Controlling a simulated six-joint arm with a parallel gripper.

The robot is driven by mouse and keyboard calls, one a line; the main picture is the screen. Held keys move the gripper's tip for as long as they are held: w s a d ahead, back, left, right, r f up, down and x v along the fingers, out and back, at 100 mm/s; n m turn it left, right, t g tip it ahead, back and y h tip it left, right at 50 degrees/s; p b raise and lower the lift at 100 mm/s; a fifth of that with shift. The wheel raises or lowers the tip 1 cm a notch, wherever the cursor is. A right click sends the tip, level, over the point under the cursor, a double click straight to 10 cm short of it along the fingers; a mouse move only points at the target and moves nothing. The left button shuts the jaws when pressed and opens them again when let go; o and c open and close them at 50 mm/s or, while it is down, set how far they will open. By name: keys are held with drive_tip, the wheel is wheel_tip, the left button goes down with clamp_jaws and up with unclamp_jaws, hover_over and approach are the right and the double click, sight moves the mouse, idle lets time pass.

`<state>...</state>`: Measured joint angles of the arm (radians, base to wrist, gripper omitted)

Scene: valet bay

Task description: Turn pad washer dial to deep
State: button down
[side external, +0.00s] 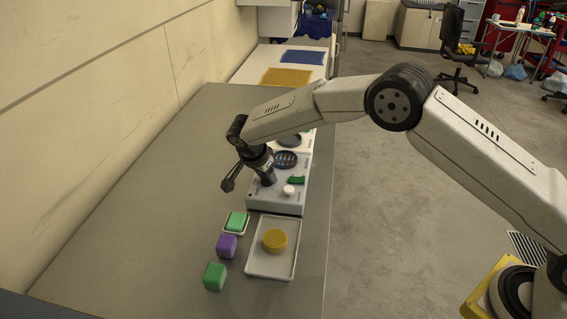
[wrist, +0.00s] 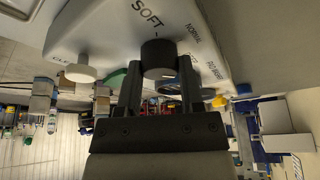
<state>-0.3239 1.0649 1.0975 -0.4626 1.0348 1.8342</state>
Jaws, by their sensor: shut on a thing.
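The pad washer (side external: 280,203) is a pale grey box on the long grey counter, and its face fills the top of the wrist view (wrist: 100,25). Its black round dial (wrist: 158,52) sits between the two fingers of my gripper (wrist: 160,72), which is shut on it. In the side external view my gripper (side external: 268,180) reaches down to the washer and hides the dial. The words SOFT and NORMAL show beside the dial. A white knob (side external: 289,190) and a green part (side external: 297,180) are beside the dial.
A green sponge (side external: 236,220) on a dish, a purple block (side external: 227,245) and a green block (side external: 215,277) stand left of the tray. The counter's left is clear.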

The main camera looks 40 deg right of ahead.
drive_tip(key=shift+m, duration=0.4)
drive_tip(key=shift+c, duration=1.1)
unclamp_jaws()
drive_tip(key=shift+r, duration=0.15)
drive_tip(key=w+v, duration=0.1)
drive_tip(key=v, duration=0.6)
drive_tip(key=shift+s+r, duration=0.3)
drive_tip(key=shift+s, duration=0.15)
drive_tip(key=shift+a, duration=0.15)
drive_tip(key=s+d+n+y, duration=0.1)
drive_tip(key=s+d+n, duration=0.4)
drive_tip(key=s, duration=0.4)
drive_tip(key=s+d+n+y, duration=0.2)
drive_tip(key=s+d+n, duration=0.3)
drive_tip(key=s, duration=0.5)
drive_tip(key=s+d+n+t+y, duration=0.1)
drive_tip(key=s+d+n, duration=0.4)
drive_tip(key=s, duration=0.5)
drive_tip(key=shift+s+d, duration=0.15)
drive_tip(key=shift+s, duration=0.05)
